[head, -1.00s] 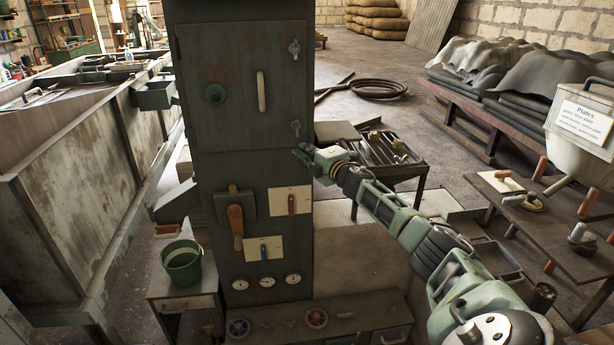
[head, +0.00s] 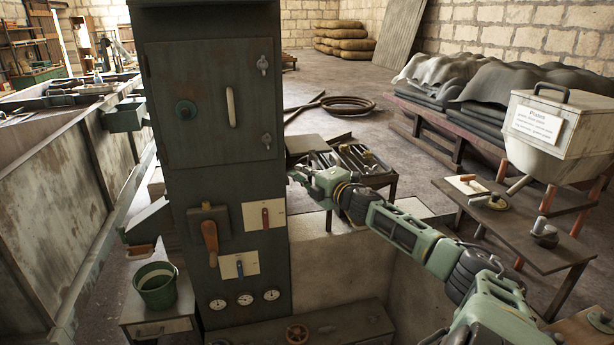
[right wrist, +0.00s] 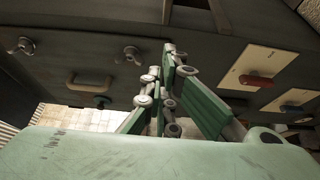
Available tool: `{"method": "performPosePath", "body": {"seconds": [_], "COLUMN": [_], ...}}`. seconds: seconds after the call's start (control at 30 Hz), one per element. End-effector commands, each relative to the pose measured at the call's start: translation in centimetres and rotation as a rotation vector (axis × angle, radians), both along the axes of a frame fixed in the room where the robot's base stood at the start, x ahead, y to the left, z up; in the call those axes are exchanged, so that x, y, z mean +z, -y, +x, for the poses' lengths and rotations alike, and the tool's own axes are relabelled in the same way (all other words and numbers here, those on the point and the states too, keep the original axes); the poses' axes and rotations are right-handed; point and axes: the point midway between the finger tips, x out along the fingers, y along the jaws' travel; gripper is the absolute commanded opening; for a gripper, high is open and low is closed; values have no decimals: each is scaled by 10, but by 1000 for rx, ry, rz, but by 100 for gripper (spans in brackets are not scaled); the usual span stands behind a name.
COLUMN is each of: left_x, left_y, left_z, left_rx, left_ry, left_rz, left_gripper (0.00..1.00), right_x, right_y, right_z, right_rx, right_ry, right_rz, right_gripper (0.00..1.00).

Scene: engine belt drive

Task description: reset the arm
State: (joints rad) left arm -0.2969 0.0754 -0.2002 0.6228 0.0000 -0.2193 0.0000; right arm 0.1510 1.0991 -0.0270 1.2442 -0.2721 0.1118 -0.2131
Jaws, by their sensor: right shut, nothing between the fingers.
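My right gripper (head: 300,178) shows in the head view just right of the tall dark control cabinet (head: 208,120), near its right edge. Its fingers are shut and empty. In the right wrist view the green fingers (right wrist: 168,75) come together in front of the cabinet face. My right arm reaches in from the lower right. Whether the fingertips touch the cabinet I cannot tell. My left gripper is not in view.
The cabinet has an orange-handled lever (head: 210,240), a red switch (head: 265,217), a blue switch (head: 240,268) and several gauges. A green bucket (head: 157,287) stands at lower left. A tool tray table (head: 352,163) is behind my arm. A side table (head: 510,225) stands right.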

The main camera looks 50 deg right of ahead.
Motion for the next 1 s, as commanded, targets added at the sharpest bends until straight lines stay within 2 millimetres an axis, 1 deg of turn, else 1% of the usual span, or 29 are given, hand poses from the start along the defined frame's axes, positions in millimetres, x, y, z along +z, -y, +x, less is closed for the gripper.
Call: {"method": "performPosePath", "body": {"seconds": [0.03,0.2,0.53,0.57,0.63,0.67,0.77,0.8,0.87,0.9,0.97,1.0], "left_x": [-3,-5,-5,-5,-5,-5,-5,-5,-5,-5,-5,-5], "left_y": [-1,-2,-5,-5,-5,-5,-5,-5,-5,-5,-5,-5], "left_z": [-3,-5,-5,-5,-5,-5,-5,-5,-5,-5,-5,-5], "left_rx": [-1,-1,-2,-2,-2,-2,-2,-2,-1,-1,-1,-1], "left_ry": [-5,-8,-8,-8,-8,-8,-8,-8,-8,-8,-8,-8], "left_rz": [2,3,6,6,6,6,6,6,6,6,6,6], "left_gripper": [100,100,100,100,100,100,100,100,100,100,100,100], "right_x": [-2,-1,0,-2,-15,-25,-77,-104,-148,-178,-221,-250], "right_y": [0,2,2,2,4,5,9,9,9,7,2,-3], "right_z": [-5,-13,-16,-16,-17,-19,-28,-34,-45,-54,-69,-80], "right_rx": [1,2,1,-1,-11,-18,-58,-79,-116,-141,-178,-204], "right_ry": [-2,-1,0,-2,-14,-23,-70,-95,-135,-165,-208,-237], "right_rz": [-1,-1,0,3,24,38,118,160,227,271,337,378], "right_gripper": [0,0,0,0,0,0,0,0,0,0,0,0]}}
